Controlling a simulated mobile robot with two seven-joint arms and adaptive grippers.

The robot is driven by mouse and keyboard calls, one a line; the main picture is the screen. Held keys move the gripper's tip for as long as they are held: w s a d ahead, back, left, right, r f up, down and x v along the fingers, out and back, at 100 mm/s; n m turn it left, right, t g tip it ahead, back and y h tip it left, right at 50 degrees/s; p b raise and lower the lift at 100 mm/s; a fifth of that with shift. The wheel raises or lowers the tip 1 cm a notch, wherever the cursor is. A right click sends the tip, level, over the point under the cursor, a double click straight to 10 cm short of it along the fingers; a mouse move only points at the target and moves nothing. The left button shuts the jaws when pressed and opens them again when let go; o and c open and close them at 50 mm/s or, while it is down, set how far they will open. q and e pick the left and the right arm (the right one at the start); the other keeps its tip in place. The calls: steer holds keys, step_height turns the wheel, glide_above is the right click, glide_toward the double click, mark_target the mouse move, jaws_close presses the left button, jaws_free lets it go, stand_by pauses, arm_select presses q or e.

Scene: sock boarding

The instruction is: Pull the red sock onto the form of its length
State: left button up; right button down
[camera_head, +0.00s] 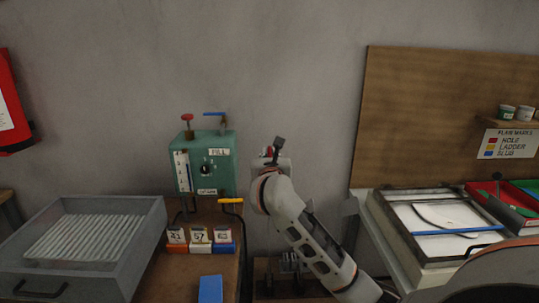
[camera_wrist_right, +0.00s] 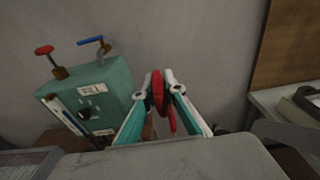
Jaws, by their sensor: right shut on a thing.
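My right gripper (camera_head: 270,153) is raised in front of the wall, just right of the green machine. In the right wrist view its two fingers (camera_wrist_right: 160,85) are closed around a red sock (camera_wrist_right: 158,92), whose narrow end hangs below the fingers. In the head view only a small bit of the red sock (camera_head: 269,151) shows; my gripper and arm hide the rest. I cannot make out a form clearly. My left gripper is out of view.
The green machine (camera_head: 219,155) has red and blue handles and a FILL label. Numbered cards (camera_head: 199,235) stand on coloured blocks before it. A blue block (camera_head: 210,289) lies nearer. A grey ribbed tray (camera_head: 140,270) is left; a white-topped frame (camera_head: 429,215) is right.

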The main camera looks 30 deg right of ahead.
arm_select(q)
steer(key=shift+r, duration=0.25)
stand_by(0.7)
